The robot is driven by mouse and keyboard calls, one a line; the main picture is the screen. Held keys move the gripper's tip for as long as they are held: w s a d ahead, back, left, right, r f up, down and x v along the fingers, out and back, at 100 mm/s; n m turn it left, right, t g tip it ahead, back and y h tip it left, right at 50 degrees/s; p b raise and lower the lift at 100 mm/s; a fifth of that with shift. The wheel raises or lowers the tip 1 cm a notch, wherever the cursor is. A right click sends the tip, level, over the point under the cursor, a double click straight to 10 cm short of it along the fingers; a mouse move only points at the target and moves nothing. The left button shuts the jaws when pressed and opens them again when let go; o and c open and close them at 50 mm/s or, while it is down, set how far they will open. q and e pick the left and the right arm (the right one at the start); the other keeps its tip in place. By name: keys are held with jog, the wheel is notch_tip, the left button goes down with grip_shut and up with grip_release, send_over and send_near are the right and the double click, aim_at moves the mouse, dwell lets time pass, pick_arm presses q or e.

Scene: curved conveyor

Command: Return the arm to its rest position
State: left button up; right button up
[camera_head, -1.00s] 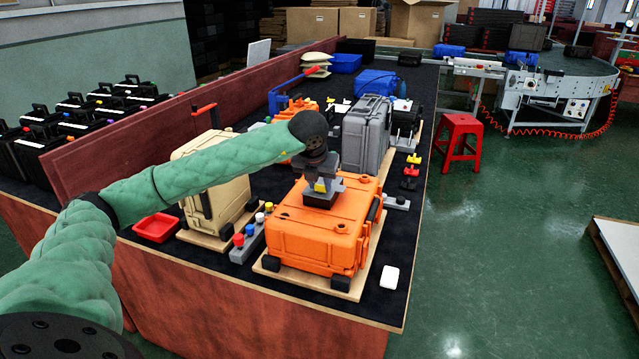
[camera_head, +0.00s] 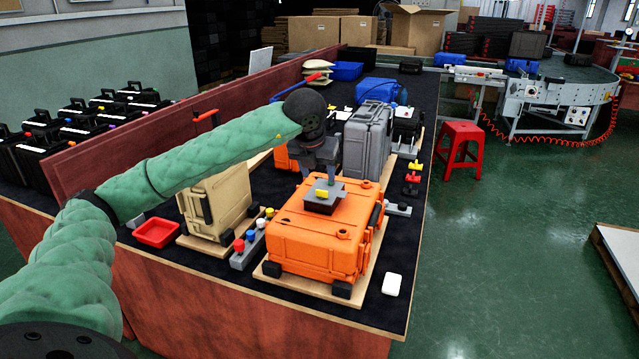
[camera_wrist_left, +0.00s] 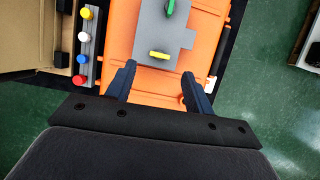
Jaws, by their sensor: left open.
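My left arm reaches in from the left in the head view. Its gripper (camera_head: 322,166) hangs above and behind the orange case, beside the grey case. In the left wrist view the left gripper (camera_wrist_left: 160,85) is open, with nothing between its fingers. The orange case (camera_head: 318,235) lies on a board at the table's near end. A small grey block with yellow and green parts (camera_head: 323,197) sits on its lid, apart from the gripper; the block also shows in the left wrist view (camera_wrist_left: 155,30). My right gripper is not in view.
A beige case (camera_head: 215,205) and a grey case (camera_head: 367,137) stand close by. A strip with coloured knobs (camera_head: 247,248) and a red tray (camera_head: 157,231) lie to the left. A red stool (camera_head: 460,147) stands on open floor to the right.

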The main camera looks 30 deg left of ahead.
pick_arm(q)
jog(key=shift+s+r, duration=0.25)
jog(key=shift+r, duration=0.3)
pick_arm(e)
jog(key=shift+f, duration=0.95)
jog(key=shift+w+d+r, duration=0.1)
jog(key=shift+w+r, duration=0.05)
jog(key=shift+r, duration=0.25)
